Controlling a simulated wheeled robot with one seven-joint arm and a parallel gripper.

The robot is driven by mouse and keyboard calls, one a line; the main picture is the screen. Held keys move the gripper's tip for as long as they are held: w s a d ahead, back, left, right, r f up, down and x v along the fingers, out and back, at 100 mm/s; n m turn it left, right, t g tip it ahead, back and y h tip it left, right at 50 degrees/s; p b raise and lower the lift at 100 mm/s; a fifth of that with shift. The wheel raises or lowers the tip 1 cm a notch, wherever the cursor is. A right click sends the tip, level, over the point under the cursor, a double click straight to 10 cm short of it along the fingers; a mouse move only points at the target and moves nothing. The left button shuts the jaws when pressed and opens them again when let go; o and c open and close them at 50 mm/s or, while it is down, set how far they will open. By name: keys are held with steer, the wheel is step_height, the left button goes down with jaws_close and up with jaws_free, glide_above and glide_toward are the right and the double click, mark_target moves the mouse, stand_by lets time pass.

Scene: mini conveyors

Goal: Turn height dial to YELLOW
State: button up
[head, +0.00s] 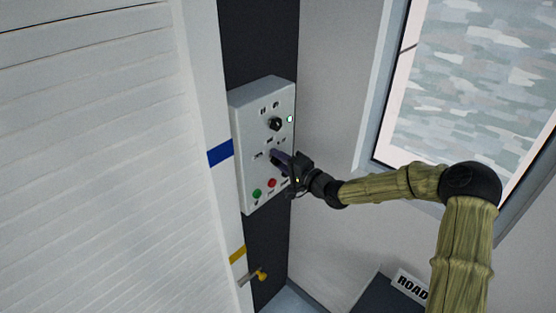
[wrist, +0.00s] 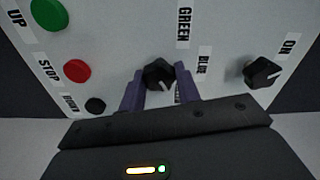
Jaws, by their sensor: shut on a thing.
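The control panel (head: 245,125) is a pale box on a dark column. My gripper (head: 277,156) is at its middle, and hides the height dial in the head view. In the wrist view the black height dial (wrist: 157,72) sits between the two purple fingers of my gripper (wrist: 159,78), which are shut on it. The dial's white pointer mark faces the lower right of the picture. The GREEN label (wrist: 184,22) is above right of the dial and the BLUE label (wrist: 203,60) is to its right. Another label below the dial is mostly hidden; I cannot read it.
A second black knob (wrist: 261,72) marked ON is to the right in the wrist view. A green button (wrist: 48,14), a red button (wrist: 77,71) and a black button (wrist: 95,105) are at the left. A white slatted shutter (head: 95,150) stands left of the panel.

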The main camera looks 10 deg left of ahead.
steer(key=shift+w+d+r, duration=0.1)
steer(key=shift+w+d, duration=0.15)
steer(key=o, duration=1)
steer(key=shift+d, duration=0.15)
steer(key=shift+c, duration=0.2)
steer(key=b+v, duration=0.5)
steer(key=v, duration=1.2)
steer(key=shift+s+b, duration=0.3)
